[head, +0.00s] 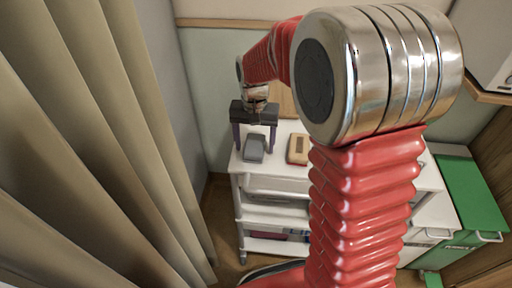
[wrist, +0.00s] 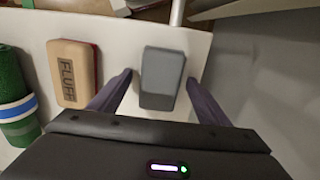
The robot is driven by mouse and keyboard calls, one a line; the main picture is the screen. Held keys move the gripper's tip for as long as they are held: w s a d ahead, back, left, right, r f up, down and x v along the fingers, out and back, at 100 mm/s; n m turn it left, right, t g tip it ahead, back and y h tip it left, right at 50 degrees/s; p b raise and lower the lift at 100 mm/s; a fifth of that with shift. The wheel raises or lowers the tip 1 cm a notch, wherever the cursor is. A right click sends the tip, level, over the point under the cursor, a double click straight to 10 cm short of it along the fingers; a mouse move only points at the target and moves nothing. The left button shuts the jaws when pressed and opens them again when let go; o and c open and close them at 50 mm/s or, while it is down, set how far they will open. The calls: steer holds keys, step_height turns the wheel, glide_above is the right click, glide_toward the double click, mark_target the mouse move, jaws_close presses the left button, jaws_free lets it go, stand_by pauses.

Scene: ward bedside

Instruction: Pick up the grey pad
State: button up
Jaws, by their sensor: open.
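The grey pad (head: 254,148) lies on the white top of a trolley (head: 284,132), near its left end in the head view. In the wrist view the grey pad (wrist: 162,78) lies between and just beyond the tips of my gripper (wrist: 158,82). My gripper (head: 253,150) is open, pointing down over the pad, with one dark finger on either side. Nothing is held. I cannot tell exactly how high the fingertips are above the top.
A tan block (wrist: 74,73) marked "FLUFF" lies beside the pad; it also shows in the head view (head: 298,149). A green cylinder with a blue band (wrist: 15,100) is farther left. A beige curtain (head: 90,140) hangs left, and a green-topped unit (head: 468,185) stands right.

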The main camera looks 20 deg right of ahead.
mark_target(255, 144)
steer(key=shift+c, duration=0.7)
steer(key=c, duration=1)
step_height(255, 144, up, 10)
stand_by(0.5)
